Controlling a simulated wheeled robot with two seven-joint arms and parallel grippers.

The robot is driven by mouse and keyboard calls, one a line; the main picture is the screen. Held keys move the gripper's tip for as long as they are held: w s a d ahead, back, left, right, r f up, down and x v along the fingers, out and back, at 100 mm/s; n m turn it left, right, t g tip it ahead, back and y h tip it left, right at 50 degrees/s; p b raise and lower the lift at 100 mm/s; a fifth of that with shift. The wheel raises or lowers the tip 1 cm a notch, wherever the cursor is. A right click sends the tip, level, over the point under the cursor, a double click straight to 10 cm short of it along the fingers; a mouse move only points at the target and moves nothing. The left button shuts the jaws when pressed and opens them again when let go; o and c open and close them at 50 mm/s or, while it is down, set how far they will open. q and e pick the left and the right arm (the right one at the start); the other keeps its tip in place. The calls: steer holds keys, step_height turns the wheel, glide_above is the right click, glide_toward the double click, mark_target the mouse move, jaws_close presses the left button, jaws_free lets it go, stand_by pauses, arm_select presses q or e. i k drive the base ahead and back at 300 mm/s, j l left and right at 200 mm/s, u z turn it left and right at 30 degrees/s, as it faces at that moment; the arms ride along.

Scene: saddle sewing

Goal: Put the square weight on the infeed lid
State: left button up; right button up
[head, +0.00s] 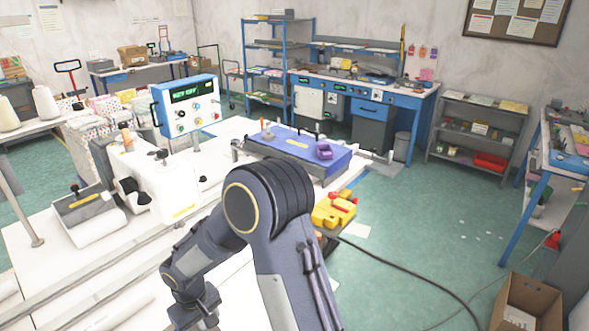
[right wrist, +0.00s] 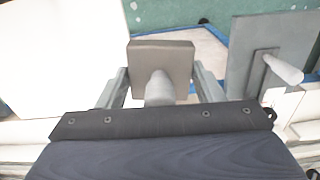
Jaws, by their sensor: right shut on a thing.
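A square grey-brown weight (right wrist: 160,52) with a pale round post (right wrist: 159,90) shows in the right wrist view. My right gripper (right wrist: 160,78) is shut on it, with one finger at each side of the post. In the head view my right arm reaches down over the white table, and its fingers and the weight cannot be seen there. A dark grey lid-like block (head: 84,204) with a black knob stands left of the sewing machine (head: 155,180); I cannot tell if it is the infeed lid. My left gripper is not in view.
In the right wrist view, a grey plate (right wrist: 248,55) with a pale peg stands to the right of the weight. In the head view a blue-topped box (head: 295,148), a control panel (head: 188,105) and yellow blocks (head: 333,210) stand near my arm. The white table (head: 75,262) has bare room at front left.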

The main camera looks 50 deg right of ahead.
mark_target(304, 149)
steer(key=l+u, duration=0.1)
steer(key=l, duration=0.55)
steer(key=l+u, duration=0.1)
steer(key=l, duration=0.6)
steer(key=l+u, duration=0.15)
steer(key=l, duration=0.5)
steer(key=k+l+u, duration=0.1)
steer(key=l, duration=0.55)
steer(key=k+l+u, duration=0.1)
steer(key=l, duration=0.55)
steer(key=k+l+u, duration=0.15)
steer(key=k+l, duration=0.1)
steer(key=k, duration=0.1)
